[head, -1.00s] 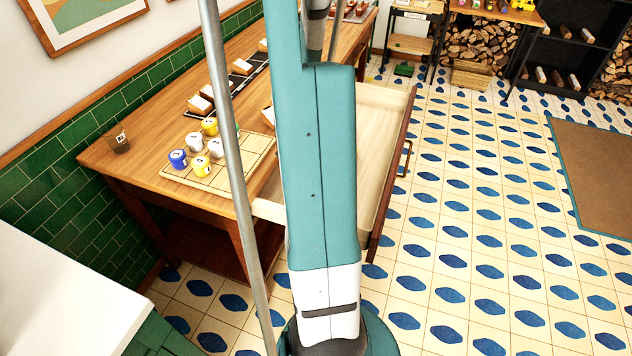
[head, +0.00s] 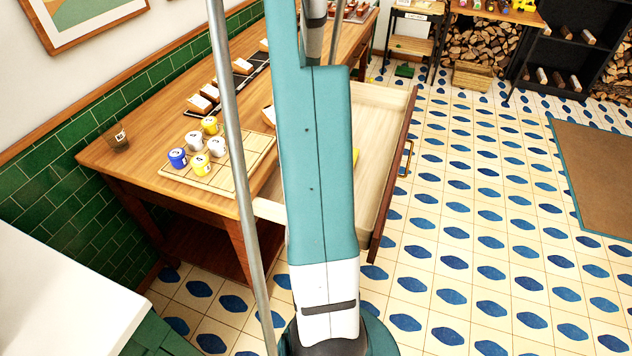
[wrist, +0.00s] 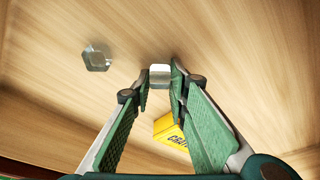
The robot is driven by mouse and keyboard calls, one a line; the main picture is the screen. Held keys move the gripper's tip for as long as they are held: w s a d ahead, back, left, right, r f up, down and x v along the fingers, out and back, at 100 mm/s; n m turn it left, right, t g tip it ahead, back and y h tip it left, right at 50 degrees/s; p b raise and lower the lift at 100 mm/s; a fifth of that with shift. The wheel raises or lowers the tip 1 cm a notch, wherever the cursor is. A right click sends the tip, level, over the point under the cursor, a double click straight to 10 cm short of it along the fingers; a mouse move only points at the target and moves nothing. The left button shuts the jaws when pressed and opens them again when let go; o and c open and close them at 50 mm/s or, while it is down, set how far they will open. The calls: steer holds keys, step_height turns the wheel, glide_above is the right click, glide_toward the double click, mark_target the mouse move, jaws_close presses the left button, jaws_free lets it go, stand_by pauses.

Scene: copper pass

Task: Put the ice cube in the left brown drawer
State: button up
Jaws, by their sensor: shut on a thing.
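My gripper (wrist: 160,88) is shut on a small pale grey block, which looks like the ice cube (wrist: 160,74), in the wrist view. It is over the pale wooden floor of the open drawer (wrist: 230,45). In the head view the open drawer (head: 375,110) sticks out from the wooden counter and has a brown front with a handle. My arm hides the gripper, the held cube and part of the drawer there. How far the cube is above the drawer floor is hard to tell.
A clear, glassy faceted piece (wrist: 96,58) lies on the drawer floor, left of the held cube. A yellow lettered box (wrist: 168,128) lies near the right finger. A board (head: 222,177) with several mugs stands on the counter (head: 145,150), beside a small glass (head: 118,140).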

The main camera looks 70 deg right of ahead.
steer(key=shift+f, duration=0.2)
steer(key=o, duration=0.7)
steer(key=shift+r, duration=0.25)
steer(key=shift+p+v, duration=1.5)
steer(key=shift+v, duration=4.45)
